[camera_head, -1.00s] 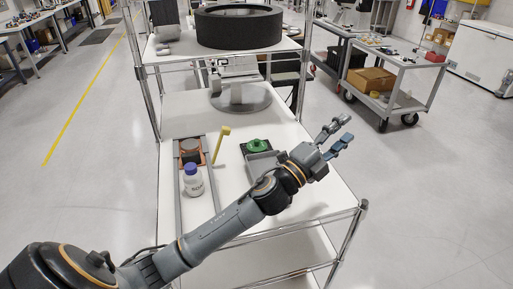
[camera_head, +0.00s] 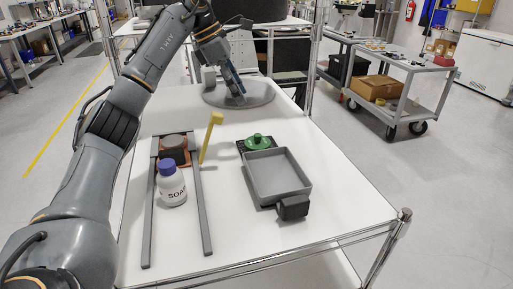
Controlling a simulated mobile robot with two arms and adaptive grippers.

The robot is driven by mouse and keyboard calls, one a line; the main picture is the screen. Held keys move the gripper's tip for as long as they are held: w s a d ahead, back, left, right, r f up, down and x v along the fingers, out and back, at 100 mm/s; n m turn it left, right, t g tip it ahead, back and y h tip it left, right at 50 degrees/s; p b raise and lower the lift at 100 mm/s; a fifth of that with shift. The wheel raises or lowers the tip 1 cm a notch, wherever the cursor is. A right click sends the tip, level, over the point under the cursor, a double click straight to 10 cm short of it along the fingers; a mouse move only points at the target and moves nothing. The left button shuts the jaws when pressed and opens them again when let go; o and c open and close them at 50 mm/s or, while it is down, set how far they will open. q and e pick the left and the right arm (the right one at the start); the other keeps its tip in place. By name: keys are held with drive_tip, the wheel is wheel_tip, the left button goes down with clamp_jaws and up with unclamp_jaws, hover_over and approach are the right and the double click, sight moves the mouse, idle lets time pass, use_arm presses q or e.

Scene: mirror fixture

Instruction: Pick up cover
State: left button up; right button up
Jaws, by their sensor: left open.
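My left gripper (camera_head: 235,84) reaches to the far end of the white shelf top, fingers pointing down over a round grey disc (camera_head: 264,94). The disc lies flat and may be the cover; I cannot tell for certain. The gripper is open, its blue fingertips overlapping the middle of the disc in the picture. Whether they touch anything is unclear, since the hand hides the part behind it. A green round knob-like piece (camera_head: 258,141) sits on a dark square base behind the grey tray. My right gripper is not in view.
A grey tray (camera_head: 277,176) with a dark block (camera_head: 292,207) at its front stands to the right. A soap bottle (camera_head: 171,185), two grey rails (camera_head: 203,213), a round dark piece (camera_head: 174,146) and a yellow upright tool (camera_head: 211,137) stand left. The front right surface is clear.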

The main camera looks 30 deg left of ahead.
sight(256, 134)
use_arm(q)
drive_tip(key=x, duration=1.3)
drive_tip(key=shift+s+a+f, duration=0.3)
drive_tip(key=shift+a, duration=0.1)
drive_tip(key=shift+c, duration=0.4)
drive_tip(key=c, duration=0.8)
